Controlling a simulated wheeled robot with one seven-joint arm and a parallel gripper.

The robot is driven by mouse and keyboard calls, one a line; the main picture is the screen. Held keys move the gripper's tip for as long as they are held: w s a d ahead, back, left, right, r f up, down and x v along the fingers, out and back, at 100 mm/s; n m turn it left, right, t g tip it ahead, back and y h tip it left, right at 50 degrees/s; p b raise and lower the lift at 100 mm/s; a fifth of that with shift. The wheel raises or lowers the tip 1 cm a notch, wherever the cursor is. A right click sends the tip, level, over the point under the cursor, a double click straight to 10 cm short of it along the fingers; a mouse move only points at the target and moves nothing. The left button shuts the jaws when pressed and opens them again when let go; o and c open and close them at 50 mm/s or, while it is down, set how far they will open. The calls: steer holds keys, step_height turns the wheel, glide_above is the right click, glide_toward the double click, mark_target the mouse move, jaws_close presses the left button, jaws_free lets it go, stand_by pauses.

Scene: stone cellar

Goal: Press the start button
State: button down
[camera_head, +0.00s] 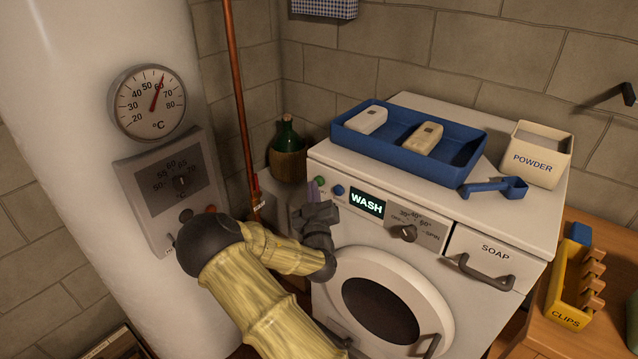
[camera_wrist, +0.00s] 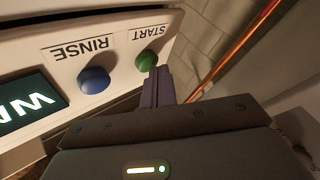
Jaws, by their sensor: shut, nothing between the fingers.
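The washing machine (camera_head: 430,274) stands in the middle of the head view, its display (camera_head: 366,203) lit with the word WASH. The green start button (camera_head: 319,182) sits at the left end of its panel. In the wrist view the green button (camera_wrist: 146,61) lies under the label START, upside down in the picture. My gripper (camera_head: 312,188) is shut and empty. In the wrist view its fingertips (camera_wrist: 160,72) are right at the green button's edge; I cannot tell whether they touch it. The blue rinse button (camera_wrist: 94,80) is beside the green one; it also shows in the head view (camera_head: 338,190).
A blue tray (camera_head: 385,160) with two soap bars, a powder box (camera_head: 540,155) and a blue scoop (camera_head: 495,188) are on the machine's top. A copper pipe (camera_head: 237,90) and a white boiler (camera_head: 80,60) stand left. A green bottle (camera_head: 287,137) is behind the panel's left end.

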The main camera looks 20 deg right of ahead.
steer(key=shift+s+a, duration=0.1)
steer(key=shift+a, duration=0.05)
steer(key=s+a, duration=0.1)
steer(key=a, duration=0.1)
steer(key=s+a, duration=0.2)
steer(key=shift+s+a, duration=0.2)
steer(key=shift+a, duration=0.15)
stand_by(0.3)
steer(key=shift+d, duration=0.1)
stand_by(0.3)
